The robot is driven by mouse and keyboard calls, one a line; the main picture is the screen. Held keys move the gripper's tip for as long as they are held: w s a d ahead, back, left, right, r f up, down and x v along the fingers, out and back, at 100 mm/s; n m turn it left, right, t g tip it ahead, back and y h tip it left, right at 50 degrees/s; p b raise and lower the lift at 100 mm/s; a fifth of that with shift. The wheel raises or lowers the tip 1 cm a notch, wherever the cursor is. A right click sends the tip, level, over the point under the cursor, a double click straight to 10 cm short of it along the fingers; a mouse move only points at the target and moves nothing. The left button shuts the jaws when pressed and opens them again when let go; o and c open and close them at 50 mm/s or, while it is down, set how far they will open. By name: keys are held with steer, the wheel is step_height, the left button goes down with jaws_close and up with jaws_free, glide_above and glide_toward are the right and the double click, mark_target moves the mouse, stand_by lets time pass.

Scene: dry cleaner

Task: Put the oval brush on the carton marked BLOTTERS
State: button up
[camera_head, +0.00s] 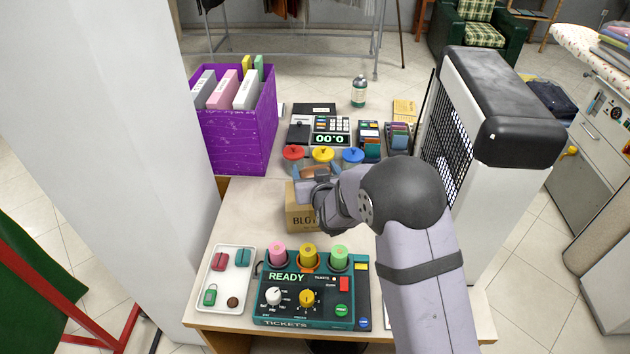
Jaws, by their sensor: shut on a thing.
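The carton marked BLOTTERS (298,219) is a small brown box in the middle of the counter. Only "BLO" of its marking shows; my gripper and wrist hide its right part. My gripper (312,182) is over the carton's back part, in front of the coloured-lid jars. It is shut on a small brown thing (316,171), which looks like the oval brush and is partly hidden by the fingers. I cannot tell whether the brush touches the carton's top.
Jars with red, yellow and blue lids (323,155) stand just behind the carton. A ticket machine (310,300) with coloured rolls and a white tray (229,262) are in front. A purple file box (238,130) stands back left, a white cabinet (480,140) right. Counter left of the carton is clear.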

steer(key=shift+f+p, duration=0.45)
steer(key=shift+f, duration=1.6)
steer(key=shift+f, duration=0.15)
steer(key=o, duration=1.1)
steer(key=shift+r, duration=0.2)
steer(key=b+v, duration=0.2)
steer(key=v, duration=1)
